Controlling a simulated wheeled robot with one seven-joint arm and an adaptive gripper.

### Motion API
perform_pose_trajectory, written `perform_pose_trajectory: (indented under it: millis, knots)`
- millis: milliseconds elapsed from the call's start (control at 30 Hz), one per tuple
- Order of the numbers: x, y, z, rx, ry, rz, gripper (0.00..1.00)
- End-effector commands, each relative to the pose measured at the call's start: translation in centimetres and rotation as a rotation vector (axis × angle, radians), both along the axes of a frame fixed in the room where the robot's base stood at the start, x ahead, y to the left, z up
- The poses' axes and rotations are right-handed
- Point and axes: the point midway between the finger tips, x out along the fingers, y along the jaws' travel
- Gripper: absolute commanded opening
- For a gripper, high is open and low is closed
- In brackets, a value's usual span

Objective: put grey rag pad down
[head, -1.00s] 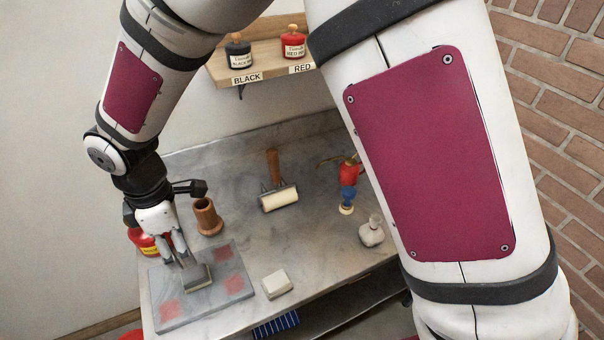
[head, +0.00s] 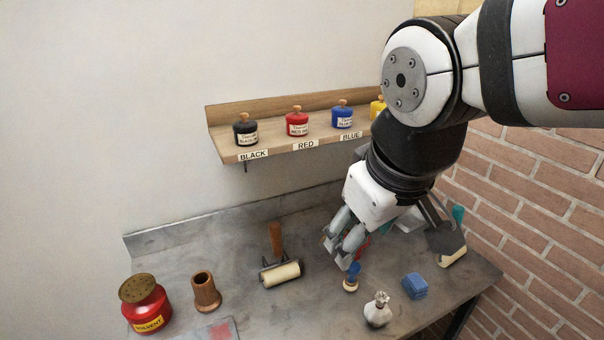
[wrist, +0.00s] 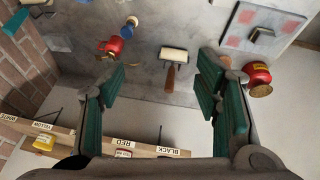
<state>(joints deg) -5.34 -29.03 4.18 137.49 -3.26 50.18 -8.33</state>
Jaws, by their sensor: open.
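A small grey pad with a dark top (wrist: 262,33), which looks like the grey rag pad, lies on a grey slab with red patches (wrist: 283,20) at the top right of the wrist view. In the head view only a corner of the slab (head: 222,330) shows at the bottom edge, and the pad is out of view. My gripper (head: 338,247) hangs above the bench at the right, well away from the slab. In the wrist view its teal-padded fingers (wrist: 160,70) are spread apart with nothing between them.
An ink shelf (head: 290,150) hangs behind; a brick wall (head: 540,220) is right.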

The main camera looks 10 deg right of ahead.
Motion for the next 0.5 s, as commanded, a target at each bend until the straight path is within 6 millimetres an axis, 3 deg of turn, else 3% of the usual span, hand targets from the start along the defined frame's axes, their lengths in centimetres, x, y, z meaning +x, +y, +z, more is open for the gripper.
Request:
perform_pose_trajectory:
  millis: [100,200,500]
  knots:
    - [-2.6,-2.1,0.6,0.072,-0.051,-0.153,0.58]
    - [-4.1,-3.0,0.8,0.118,-0.078,-0.238,0.58]
    - [-5.2,-3.6,0.7,0.157,-0.097,-0.307,0.58]
